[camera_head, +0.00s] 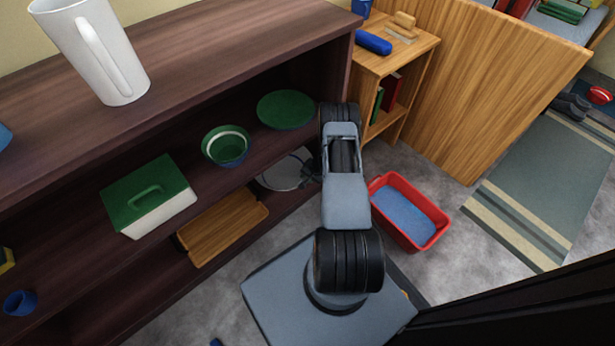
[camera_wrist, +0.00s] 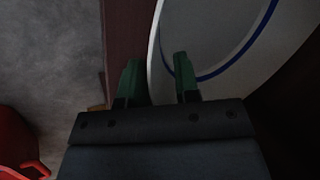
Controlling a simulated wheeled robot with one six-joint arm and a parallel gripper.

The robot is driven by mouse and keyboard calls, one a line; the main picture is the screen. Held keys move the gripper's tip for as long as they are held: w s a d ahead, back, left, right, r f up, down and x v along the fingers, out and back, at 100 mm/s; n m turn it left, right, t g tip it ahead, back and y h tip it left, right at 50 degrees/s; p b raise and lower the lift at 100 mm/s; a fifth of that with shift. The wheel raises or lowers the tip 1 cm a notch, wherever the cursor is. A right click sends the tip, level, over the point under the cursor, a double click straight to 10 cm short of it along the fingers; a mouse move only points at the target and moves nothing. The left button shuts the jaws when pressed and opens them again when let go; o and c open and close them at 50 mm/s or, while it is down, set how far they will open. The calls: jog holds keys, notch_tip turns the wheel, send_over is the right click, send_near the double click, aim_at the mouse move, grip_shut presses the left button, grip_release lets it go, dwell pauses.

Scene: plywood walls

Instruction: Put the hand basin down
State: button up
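The hand basin (camera_head: 285,172) is white and round. In the head view it shows at the right end of the shelf unit's low opening, partly hidden by my arm. In the wrist view the basin (camera_wrist: 215,45) fills the upper right, with a blue line inside its rim. My gripper (camera_wrist: 158,80) has its two green fingers on either side of the basin's wall, close together, and looks shut on it. In the head view my gripper (camera_head: 311,173) is at the basin's right edge. Whether the basin's underside touches a surface is hidden.
The dark shelf unit (camera_head: 200,50) holds a green plate (camera_head: 286,110), a green bowl (camera_head: 226,146), a green-lidded box (camera_head: 150,196) and a wooden tray (camera_head: 225,228). A red tub (camera_head: 436,235) stands on the grey floor at right. A white jug (camera_head: 95,50) stands on top.

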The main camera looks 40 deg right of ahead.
jog(key=shift+r+p, duration=0.3)
jog(key=shift+p, duration=0.05)
jog(key=p+v, duration=0.4)
jog(key=v, duration=0.7)
jog(key=shift+s+d+r, duration=0.15)
jog(key=shift+s+r, duration=0.05)
jog(key=shift+r, duration=0.05)
